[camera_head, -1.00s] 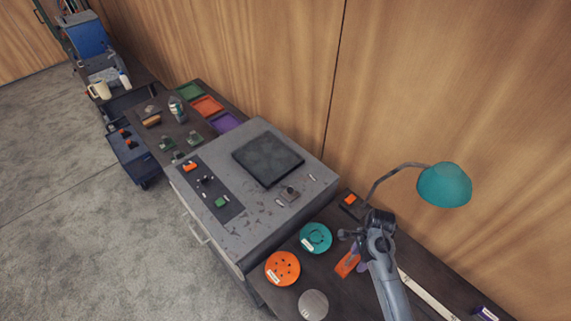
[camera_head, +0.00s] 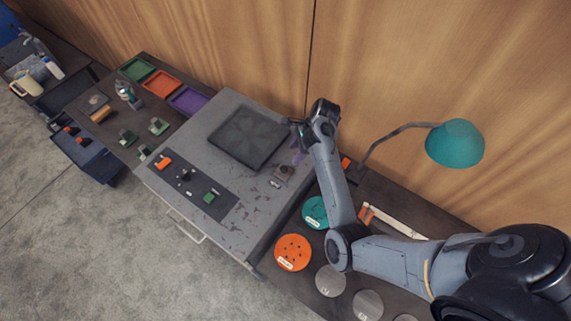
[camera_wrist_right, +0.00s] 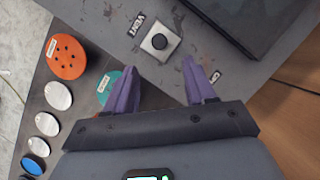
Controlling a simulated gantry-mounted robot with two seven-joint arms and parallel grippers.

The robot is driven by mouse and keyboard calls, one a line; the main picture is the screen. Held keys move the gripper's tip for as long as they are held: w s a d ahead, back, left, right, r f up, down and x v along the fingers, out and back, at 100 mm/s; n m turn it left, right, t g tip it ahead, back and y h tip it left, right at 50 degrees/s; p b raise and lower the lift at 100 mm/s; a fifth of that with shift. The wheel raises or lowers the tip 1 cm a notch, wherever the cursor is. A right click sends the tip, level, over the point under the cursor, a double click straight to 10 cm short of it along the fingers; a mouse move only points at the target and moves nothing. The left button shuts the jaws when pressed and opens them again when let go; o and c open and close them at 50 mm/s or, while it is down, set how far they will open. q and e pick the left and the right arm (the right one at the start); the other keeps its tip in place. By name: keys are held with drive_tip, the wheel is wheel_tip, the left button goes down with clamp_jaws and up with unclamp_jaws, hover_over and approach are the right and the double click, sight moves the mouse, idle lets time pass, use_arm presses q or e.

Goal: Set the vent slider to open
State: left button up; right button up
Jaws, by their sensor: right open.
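The vent slider (camera_head: 284,172) is a small grey plate with a dark knob on the right part of the grey bench top. My right gripper (camera_head: 298,152) is above the bench top near the slider. In the right wrist view its two purple fingers (camera_wrist_right: 160,75) are apart with nothing between them, and the knob shows just beyond the fingertips. A second small label (camera_wrist_right: 214,77) is partly hidden by a finger. My left gripper is not in view.
A dark square plate (camera_head: 249,137) lies on the bench top (camera_head: 233,223) left of the slider. A dark control panel (camera_head: 190,186) is farther left.

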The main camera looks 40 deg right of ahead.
sight(284, 168)
drive_tip(key=x, duration=0.9)
drive_tip(key=shift+f, duration=0.25)
drive_tip(key=shift+c, duration=0.5)
clamp_jaws()
